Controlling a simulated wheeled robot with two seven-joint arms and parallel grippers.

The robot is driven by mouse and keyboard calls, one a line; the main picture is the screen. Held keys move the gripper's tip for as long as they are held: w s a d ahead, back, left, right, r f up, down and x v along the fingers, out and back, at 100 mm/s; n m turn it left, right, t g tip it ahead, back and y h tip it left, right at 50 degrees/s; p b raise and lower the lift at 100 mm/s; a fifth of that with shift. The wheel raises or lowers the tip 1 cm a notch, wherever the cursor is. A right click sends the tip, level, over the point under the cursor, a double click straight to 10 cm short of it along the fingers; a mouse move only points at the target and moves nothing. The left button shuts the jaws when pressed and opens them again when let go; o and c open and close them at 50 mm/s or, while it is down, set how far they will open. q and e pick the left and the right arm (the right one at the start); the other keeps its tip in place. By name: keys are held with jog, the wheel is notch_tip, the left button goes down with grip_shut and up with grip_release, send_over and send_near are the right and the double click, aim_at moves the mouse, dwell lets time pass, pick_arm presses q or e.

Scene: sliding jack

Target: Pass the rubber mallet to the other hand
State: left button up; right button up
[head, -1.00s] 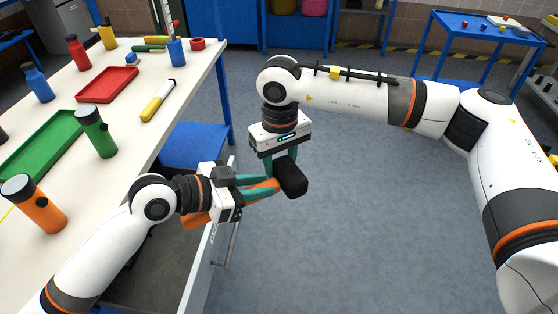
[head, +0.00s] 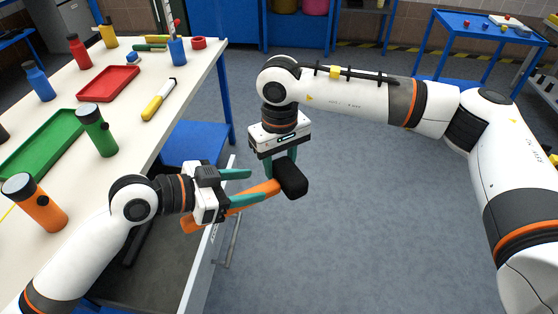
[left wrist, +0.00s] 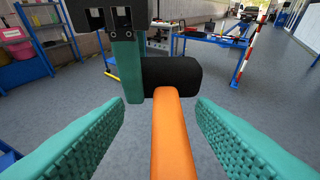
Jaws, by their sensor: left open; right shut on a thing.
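The rubber mallet has a black head (head: 290,178) and an orange handle (head: 255,194). It is held in the air past the workbench edge, its handle pointing left in the head view. My right gripper (head: 285,166) comes down from above and is shut on the mallet close to the head. My left gripper (head: 252,187) is open, its two teal fingers on either side of the handle with gaps. In the left wrist view the orange handle (left wrist: 172,135) runs between the open fingers, touching neither, and the black head (left wrist: 172,75) is beyond, beside my right gripper's teal finger.
The workbench (head: 180,105) at the left holds several bottles, a red tray (head: 108,83), a green tray (head: 45,145) and a yellow-handled tool (head: 158,103). An open drawer (head: 215,245) lies below my left gripper. A blue table (head: 485,28) stands far right.

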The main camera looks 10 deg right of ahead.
pick_arm(q)
jog(key=v, duration=0.8)
jog(key=shift+s+a+r, duration=0.1)
jog(key=shift+s+a, duration=0.15)
jog(key=shift+s, duration=0.05)
jog(key=shift+w+a, duration=0.1)
jog(key=shift+w, duration=0.1)
jog(key=w+f+n+t, duration=0.3)
jog(key=w+f+n, duration=0.65)
jog(key=f, duration=0.35)
jog(key=s+d+f+n+y, duration=0.1)
jog(key=s+d+f, duration=0.2)
jog(key=s+f, duration=0.45)
jog(key=s+d+f+n+y, duration=0.15)
jog(key=s+d+f, duration=0.25)
jog(key=f, duration=0.7)
jog(key=s+d+f+n+y, duration=0.1)
jog(key=s+d+f+n, duration=0.3)
jog(key=f, duration=0.6)
jog(key=s+a+f+m+g+y, duration=0.1)
jog(key=s+a+f+g+y, duration=0.35)
jog(key=s+a+f, duration=1.15)
jog(key=s+a+f+m+y, duration=0.1)
jog(key=s+a+f+y, duration=0.1)
jog(key=s+a+f, duration=0.2)
jog(key=s+a+f+m+g+y, duration=0.1)
jog(key=s+a+f, duration=0.3)
jog(key=s+a, duration=0.5)
jog(key=shift+m+y, duration=0.3)
jog(key=shift+y, duration=0.6)
